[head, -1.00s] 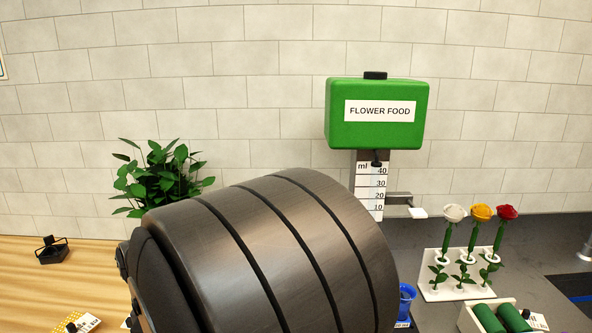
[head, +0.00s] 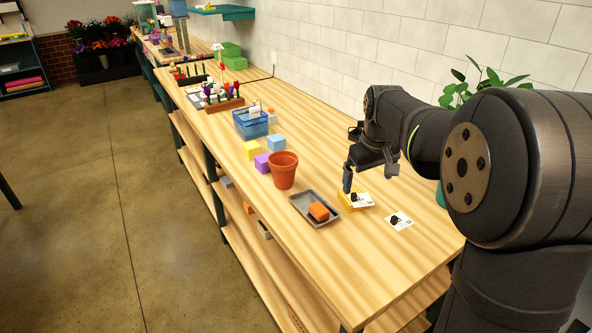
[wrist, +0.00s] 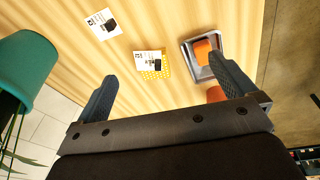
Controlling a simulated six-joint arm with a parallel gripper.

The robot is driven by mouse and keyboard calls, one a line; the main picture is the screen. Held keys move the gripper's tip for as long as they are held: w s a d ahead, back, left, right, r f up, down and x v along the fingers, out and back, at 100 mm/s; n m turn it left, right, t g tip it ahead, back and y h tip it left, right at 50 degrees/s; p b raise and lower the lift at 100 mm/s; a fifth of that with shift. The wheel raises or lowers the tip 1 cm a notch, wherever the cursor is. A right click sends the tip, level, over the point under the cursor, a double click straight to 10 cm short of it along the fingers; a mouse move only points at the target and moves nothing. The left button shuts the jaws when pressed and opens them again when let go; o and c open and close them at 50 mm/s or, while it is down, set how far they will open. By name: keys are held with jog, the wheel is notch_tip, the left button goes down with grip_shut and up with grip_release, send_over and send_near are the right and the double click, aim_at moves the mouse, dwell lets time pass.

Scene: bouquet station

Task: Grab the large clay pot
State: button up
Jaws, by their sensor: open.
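A large orange-brown clay pot (head: 284,170) stands upright on the wooden bench in the head view, behind the grey tray. My gripper (head: 366,172) is above the bench to the right of the pot, apart from it. In the wrist view my gripper (wrist: 166,66) has its two fingers spread wide, with nothing between them. An orange patch (wrist: 215,94) beside the right finger looks like part of the pot; the finger and gripper body hide the rest.
A grey tray (head: 301,205) with an orange block (head: 318,211) lies in front of the pot. A card on a yellow pad (head: 346,205) lies below my gripper. A green planter (wrist: 27,70) is at left.

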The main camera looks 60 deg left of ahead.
jog(key=s+a+r+y, duration=0.1)
jog(key=s+a+r, duration=0.15)
jog(key=a, duration=0.95)
jog(key=m+y, duration=0.2)
send_over(283, 161)
jog(key=s+d, duration=0.3)
jog(key=d, duration=0.2)
notch_tip(283, 161, down, 9)
jog(key=shift+t, duration=0.3)
jog(key=shift+w+x, duration=0.15)
jog(key=shift+x, duration=1.05)
jog(key=shift+w+x, duration=0.15)
jog(key=shift+x, duration=1.05)
jog(key=shift+c, duration=0.2)
jog(key=shift+r, duration=0.1)
jog(key=c, duration=1)
